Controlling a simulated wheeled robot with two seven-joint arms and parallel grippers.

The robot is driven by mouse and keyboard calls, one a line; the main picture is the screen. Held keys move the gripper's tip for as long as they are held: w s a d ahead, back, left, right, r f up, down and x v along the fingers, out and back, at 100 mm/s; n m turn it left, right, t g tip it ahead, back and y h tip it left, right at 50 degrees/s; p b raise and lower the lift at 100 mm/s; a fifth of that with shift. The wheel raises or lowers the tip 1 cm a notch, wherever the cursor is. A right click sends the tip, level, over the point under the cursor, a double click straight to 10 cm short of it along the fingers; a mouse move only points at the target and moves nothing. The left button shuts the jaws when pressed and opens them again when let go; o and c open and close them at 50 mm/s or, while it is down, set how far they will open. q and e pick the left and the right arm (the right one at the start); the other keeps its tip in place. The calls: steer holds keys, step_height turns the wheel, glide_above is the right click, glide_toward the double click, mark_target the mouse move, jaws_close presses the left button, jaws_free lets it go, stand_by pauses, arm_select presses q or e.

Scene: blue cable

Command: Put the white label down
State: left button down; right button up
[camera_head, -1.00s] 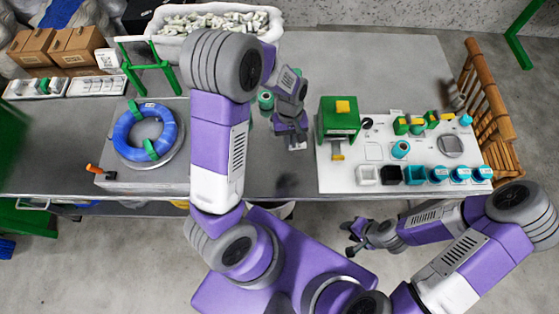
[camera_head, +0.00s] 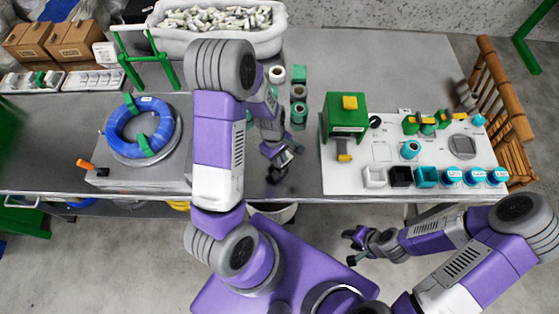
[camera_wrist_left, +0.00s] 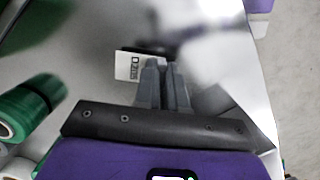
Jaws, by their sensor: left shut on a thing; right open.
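The white label (camera_wrist_left: 127,65), with dark print, is in the left wrist view at the tips of my left gripper (camera_wrist_left: 163,65). The fingers are shut on it. In the head view my left gripper (camera_head: 280,160) hangs over the grey table (camera_head: 400,70), near its front edge, left of the white board. The label is too small there to make out clearly, and I cannot tell its height above the table. My right gripper (camera_head: 354,246) is open and empty, in front of the table.
Several green and white rolls (camera_head: 299,92) stand behind the left gripper; green rolls (camera_wrist_left: 40,98) also show in the wrist view. The blue cable coil (camera_head: 140,128) sits on its stand at left. The white board (camera_head: 360,175) with a green machine (camera_head: 345,120) is at right.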

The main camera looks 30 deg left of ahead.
arm_select(q)
steer(key=shift+f, duration=0.5)
steer(key=shift+f, duration=0.15)
steer(key=c, duration=1.2)
jaws_free()
steer(key=shift+r, duration=0.25)
step_height(320, 180, up, 12)
steer(key=a+p, duration=0.2)
steer(key=p, duration=0.2)
steer(key=shift+w+f, duration=0.15)
steer(key=shift+w, duration=0.15)
